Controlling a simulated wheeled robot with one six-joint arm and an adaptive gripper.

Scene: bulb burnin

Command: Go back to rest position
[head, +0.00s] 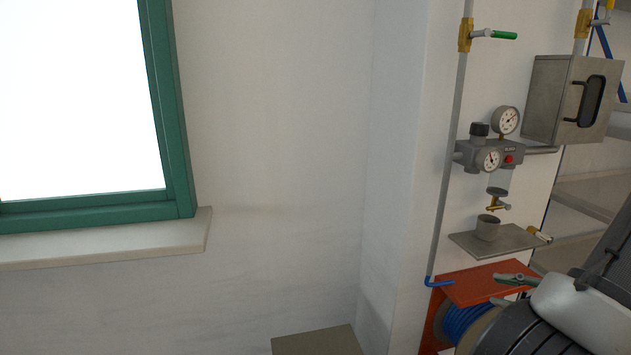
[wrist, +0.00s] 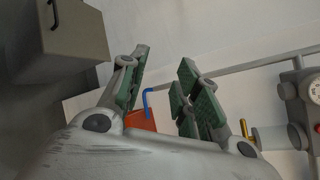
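My gripper (wrist: 163,80) fills the lower middle of the wrist view. Its green-padded fingers stand apart, with only wall, a blue pipe end and part of an orange bracket seen behind the gap. Nothing is held. In the head view my gripper (head: 508,288) shows at the lower right, partly cut off by the frame, in front of the orange bracket (head: 480,282) and the blue hose reel (head: 468,318). I cannot tell from the picture whether it touches them.
A regulator with gauges (head: 490,155) hangs on the right wall, above a small shelf (head: 515,240) with a grey cup (head: 487,228). A metal cabinet (head: 547,100) is at upper right. A green-framed window (head: 172,120) is left. A beige box top (head: 318,342) shows below.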

